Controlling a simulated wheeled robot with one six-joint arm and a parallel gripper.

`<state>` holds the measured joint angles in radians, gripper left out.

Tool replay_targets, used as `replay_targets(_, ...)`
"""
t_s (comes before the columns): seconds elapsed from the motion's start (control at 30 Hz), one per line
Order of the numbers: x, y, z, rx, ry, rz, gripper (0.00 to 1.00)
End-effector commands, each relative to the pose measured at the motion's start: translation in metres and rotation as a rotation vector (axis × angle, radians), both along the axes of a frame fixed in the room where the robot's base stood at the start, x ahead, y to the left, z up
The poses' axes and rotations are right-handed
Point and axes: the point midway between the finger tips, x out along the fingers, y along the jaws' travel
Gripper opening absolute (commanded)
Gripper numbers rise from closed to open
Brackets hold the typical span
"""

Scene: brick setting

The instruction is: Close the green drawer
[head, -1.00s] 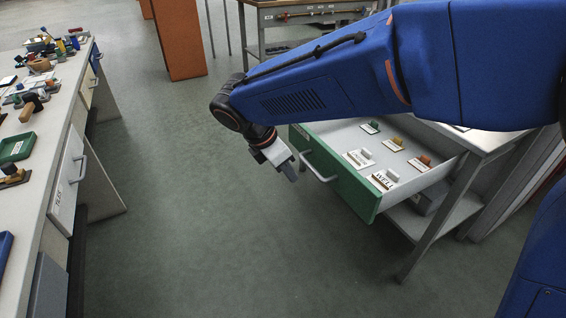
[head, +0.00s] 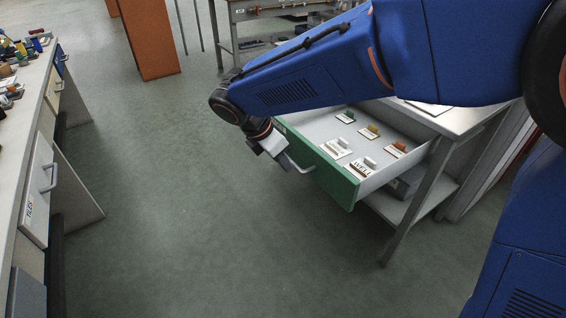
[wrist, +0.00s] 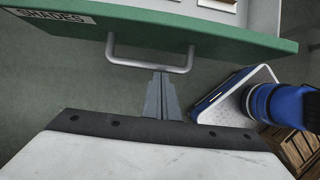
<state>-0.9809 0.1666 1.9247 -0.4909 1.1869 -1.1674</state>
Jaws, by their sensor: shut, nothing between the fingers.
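The green drawer (head: 322,170) stands pulled out from the bench on the right in the head view. Its green front also shows across the top of the wrist view (wrist: 235,38), with a label reading SHADES. Its metal handle (head: 303,169) also shows in the wrist view (wrist: 148,62). My gripper (head: 285,164) is shut and empty, in front of the drawer face at the handle. In the wrist view its fingertips (wrist: 160,78) reach the handle bar; I cannot tell whether they touch it. My arm hides part of the drawer's far side.
Another bench with a white drawer (head: 38,190) stands at the left. An orange panel (head: 150,40) stands at the back. The floor between the benches is clear.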

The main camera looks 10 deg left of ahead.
Motion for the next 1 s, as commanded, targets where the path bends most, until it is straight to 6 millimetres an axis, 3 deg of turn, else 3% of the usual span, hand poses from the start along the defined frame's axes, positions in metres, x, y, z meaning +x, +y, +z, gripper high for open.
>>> replay_targets(0.17,0.011,-0.012,0.000,-0.001,0.000,-0.004,0.00)
replay_targets(0.37,0.040,-0.041,0.000,-0.001,0.000,-0.006,0.00)
replay_targets(1.0,0.165,-0.166,0.000,-0.001,-0.001,-0.007,0.00)
